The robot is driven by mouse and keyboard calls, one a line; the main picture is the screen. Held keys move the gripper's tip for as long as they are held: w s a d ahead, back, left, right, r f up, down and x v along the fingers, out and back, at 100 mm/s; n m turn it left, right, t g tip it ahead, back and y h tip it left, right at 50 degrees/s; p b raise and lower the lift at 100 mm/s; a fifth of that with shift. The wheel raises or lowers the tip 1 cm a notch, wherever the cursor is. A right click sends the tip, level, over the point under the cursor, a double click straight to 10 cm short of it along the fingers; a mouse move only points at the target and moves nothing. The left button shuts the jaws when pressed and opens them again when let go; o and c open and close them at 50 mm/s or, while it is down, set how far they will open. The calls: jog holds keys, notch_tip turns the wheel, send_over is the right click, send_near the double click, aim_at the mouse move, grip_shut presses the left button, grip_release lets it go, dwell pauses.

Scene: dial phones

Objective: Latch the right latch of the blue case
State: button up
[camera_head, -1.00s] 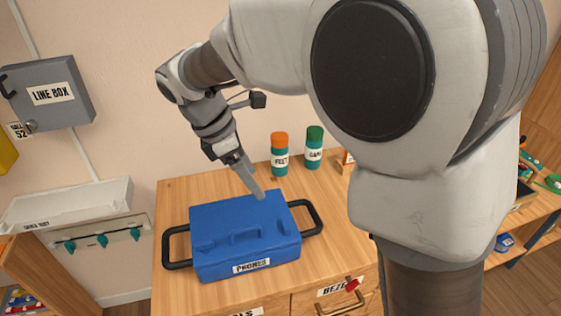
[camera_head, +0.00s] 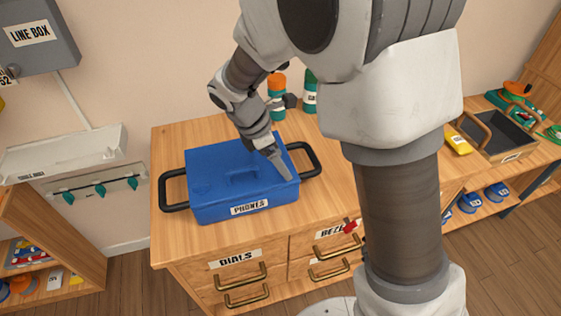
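The blue case (camera_head: 217,182) labelled PHONES sits shut on the wooden cabinet top, with a black handle on its left side (camera_head: 172,189) and one on its right (camera_head: 305,160). My gripper (camera_head: 285,174) points down at the right front part of the case lid, its tip close to the front edge. The fingers look like one narrow grey shape, and I cannot tell whether they are apart or whether they touch the case. The right latch cannot be made out; the gripper covers part of that area.
Orange-capped (camera_head: 276,88) and green-capped (camera_head: 310,93) bottles stand behind the case, partly hidden by my arm. The cabinet has drawers with brass handles (camera_head: 243,283) and a red piece (camera_head: 350,226) at the BEZEL label. A dark tray (camera_head: 497,136) is at the right.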

jog(key=shift+d+f, duration=0.1)
jog(key=shift+f, duration=0.15)
grip_shut()
dwell(0.3)
